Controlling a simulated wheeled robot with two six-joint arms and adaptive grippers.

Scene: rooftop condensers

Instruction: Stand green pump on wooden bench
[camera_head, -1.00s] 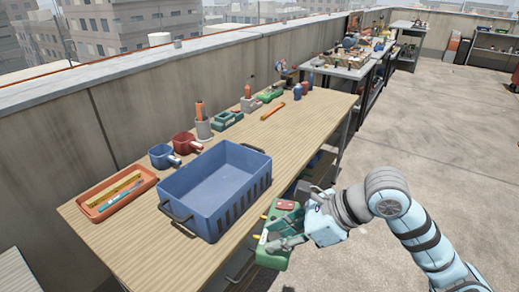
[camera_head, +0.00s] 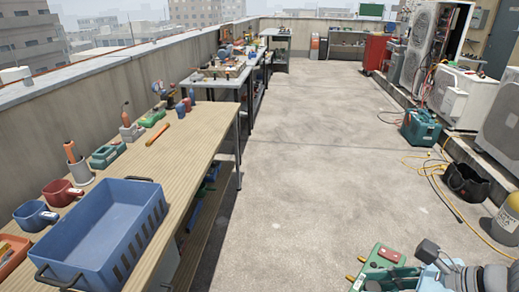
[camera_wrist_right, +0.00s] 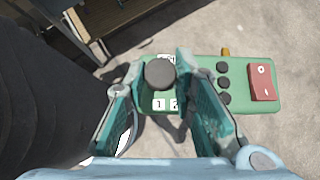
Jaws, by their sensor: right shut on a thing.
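The green pump (camera_head: 380,265) is a flat green body with a red panel, black knobs and brass-coloured fittings, at the bottom right of the head view. My right gripper (camera_head: 408,272) is shut on it, off to the right of the bench. In the right wrist view, the fingers of my right gripper (camera_wrist_right: 165,78) close around a round dark knob on the green pump (camera_wrist_right: 240,80); labels "1" and "2" show below the knob. The wooden bench (camera_head: 190,135) runs along the parapet at the left. My left gripper is out of view.
A blue crate (camera_head: 105,235) fills the bench's near end, beside blue and red mugs (camera_head: 60,193). Open concrete floor (camera_head: 300,170) lies right of the bench. A teal case (camera_head: 420,127) and yellow hose stand at right.

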